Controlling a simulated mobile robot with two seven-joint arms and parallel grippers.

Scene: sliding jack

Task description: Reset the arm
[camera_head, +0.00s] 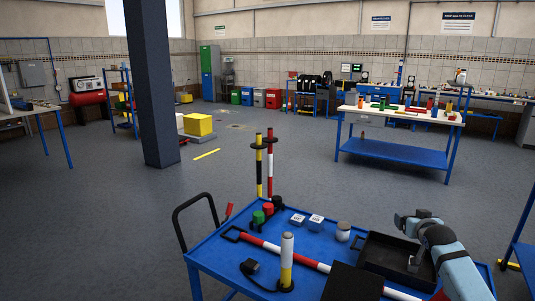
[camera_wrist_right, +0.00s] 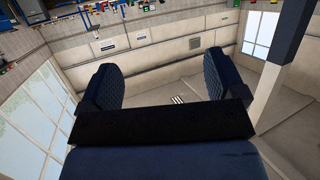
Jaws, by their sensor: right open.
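My right arm, pale blue, comes in from the lower right in the head view and bends over the right side of the blue cart. I cannot make out its fingers there. In the right wrist view my right gripper (camera_wrist_right: 158,78) is open, its two dark padded fingers wide apart with nothing between them. Beyond them are walls, windows and a bench along the top edge. My left gripper is not in view.
The blue cart (camera_head: 213,251) holds a black tray (camera_head: 385,248), a yellow-and-white post (camera_head: 287,262), a red-and-white bar (camera_head: 282,252), a grey jar (camera_head: 343,231) and small boxes (camera_head: 316,221). A blue workbench (camera_head: 395,151) stands behind. The floor to the left is open around a dark pillar (camera_head: 152,90).

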